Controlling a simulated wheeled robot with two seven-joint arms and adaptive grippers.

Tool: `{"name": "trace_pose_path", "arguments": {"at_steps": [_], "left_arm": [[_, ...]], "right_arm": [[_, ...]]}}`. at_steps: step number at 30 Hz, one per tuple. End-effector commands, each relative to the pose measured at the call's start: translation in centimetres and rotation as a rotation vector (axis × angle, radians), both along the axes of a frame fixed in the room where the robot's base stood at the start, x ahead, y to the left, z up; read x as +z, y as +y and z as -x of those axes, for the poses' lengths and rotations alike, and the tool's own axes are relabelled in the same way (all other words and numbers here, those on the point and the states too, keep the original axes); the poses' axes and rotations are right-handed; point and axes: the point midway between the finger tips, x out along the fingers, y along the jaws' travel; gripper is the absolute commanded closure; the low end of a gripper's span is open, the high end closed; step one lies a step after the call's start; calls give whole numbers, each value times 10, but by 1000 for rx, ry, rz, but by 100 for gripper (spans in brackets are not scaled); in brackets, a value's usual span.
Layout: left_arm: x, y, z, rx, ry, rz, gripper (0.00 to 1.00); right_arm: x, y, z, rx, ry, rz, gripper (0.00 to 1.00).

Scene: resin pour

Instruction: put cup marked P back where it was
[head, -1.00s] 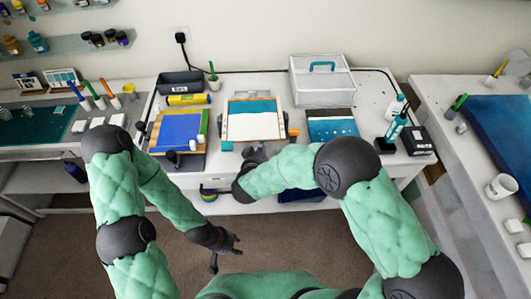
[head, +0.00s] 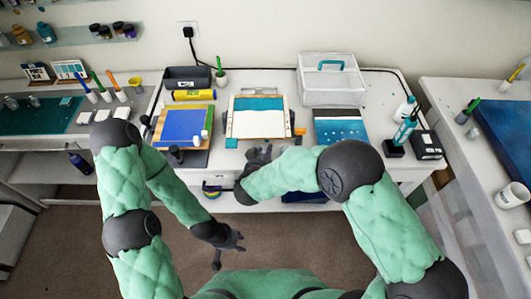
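Two small white cups, one nearer (head: 197,141) and one farther (head: 204,134), stand at the lower right of the blue board (head: 182,123). No letter P is legible on either, so I cannot tell which cup is marked. My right gripper (head: 259,152) is at the table's front edge, below the wood-framed tray (head: 257,130) and to the right of the cups. Its fingers look apart and I see nothing between them. My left gripper (head: 233,241) hangs low over the floor in front of the table, fingers apart and empty.
A dark jar (head: 176,153) stands by the blue board. Behind are a black bin (head: 188,77), a yellow roll (head: 194,95) and a clear box (head: 331,88). Teal bottles (head: 403,131) and a black box (head: 427,145) stand at the right. A side table at right holds a mug (head: 511,195).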

Motion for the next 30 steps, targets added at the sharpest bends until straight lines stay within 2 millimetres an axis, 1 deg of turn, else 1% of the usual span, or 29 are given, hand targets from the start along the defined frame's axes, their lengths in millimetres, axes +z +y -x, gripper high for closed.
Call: {"name": "trace_pose_path", "arguments": {"at_steps": [2,5,8,15,21,25,30], "left_arm": [[2,0,0,0,0,0,61],[5,0,0,0,0,0,61],[9,0,0,0,0,0,61],[20,0,0,0,0,0,61],[26,0,0,0,0,0,61],[28,0,0,0,0,0,61],[28,0,0,0,0,0,61]], "right_arm": [[5,0,0,1,-1,0,68],[9,4,10,3,0,-1,68],[19,7,24,5,-2,0,68],[42,18,66,6,-2,1,68],[55,24,91,3,-2,0,68],[59,26,100,1,-1,0,68],[58,25,102,1,2,-1,68]]}}
